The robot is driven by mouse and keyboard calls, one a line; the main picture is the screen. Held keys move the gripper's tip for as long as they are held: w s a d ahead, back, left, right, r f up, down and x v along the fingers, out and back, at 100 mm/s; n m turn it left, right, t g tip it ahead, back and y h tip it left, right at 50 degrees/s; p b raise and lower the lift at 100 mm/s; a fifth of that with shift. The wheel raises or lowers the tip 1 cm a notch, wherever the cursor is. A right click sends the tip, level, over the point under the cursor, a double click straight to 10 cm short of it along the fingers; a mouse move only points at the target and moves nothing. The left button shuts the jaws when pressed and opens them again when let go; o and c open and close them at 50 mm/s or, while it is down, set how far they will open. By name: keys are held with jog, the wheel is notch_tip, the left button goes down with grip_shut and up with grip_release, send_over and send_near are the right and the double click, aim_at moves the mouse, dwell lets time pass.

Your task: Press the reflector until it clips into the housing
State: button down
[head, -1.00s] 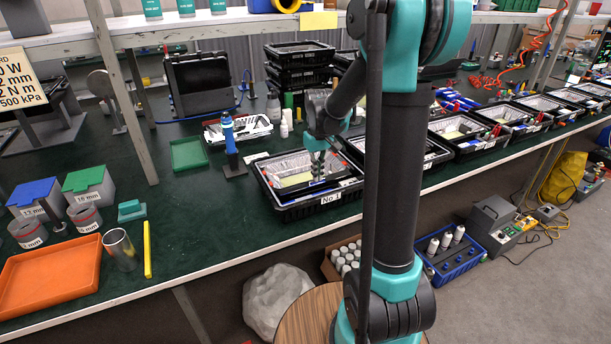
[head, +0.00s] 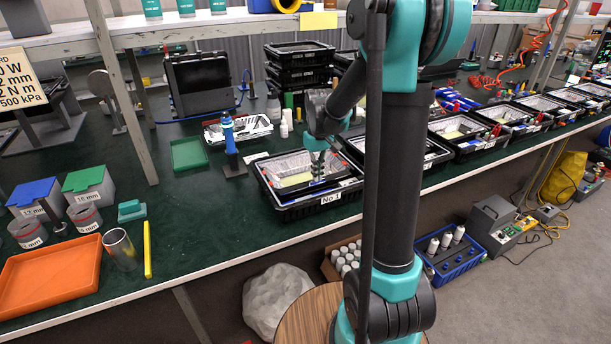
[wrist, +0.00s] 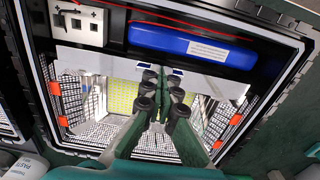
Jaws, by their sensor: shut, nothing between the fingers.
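The black floodlight housing (head: 292,213) labelled No 1 stands open on the green bench. It also fills the wrist view (wrist: 289,85). The silver faceted reflector (wrist: 92,134) lies inside it, around a yellow panel (wrist: 122,97). My gripper (wrist: 162,84) points down into the housing, over the middle of the reflector, with its fingertips together and empty. In the head view my gripper (head: 318,180) is low over the same housing. The fingers hide part of the reflector and panel. I cannot tell whether the fingertips touch the reflector or whether its edges are clipped.
A blue box (wrist: 192,43) and a white terminal block (wrist: 78,22) sit along the housing's far side, with a red wire nearby. More open housings (head: 465,137) line the bench to the right. A blue-handled tool (head: 229,135) stands left of the housing. The bench front-left is partly clear.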

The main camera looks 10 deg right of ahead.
dwell(0.3)
jog(key=shift+r, duration=3.5)
jog(key=s+d+f+m+t, duration=0.1)
jog(key=s+f, duration=0.4)
jog(key=s, duration=0.6)
jog(key=s+d+f+m+t, duration=0.2)
jog(key=s+f, duration=0.4)
jog(key=s, duration=0.5)
jog(key=shift+d+m+t, duration=0.3)
jog(key=shift+d+t, duration=0.25)
jog(key=shift+t, duration=0.05)
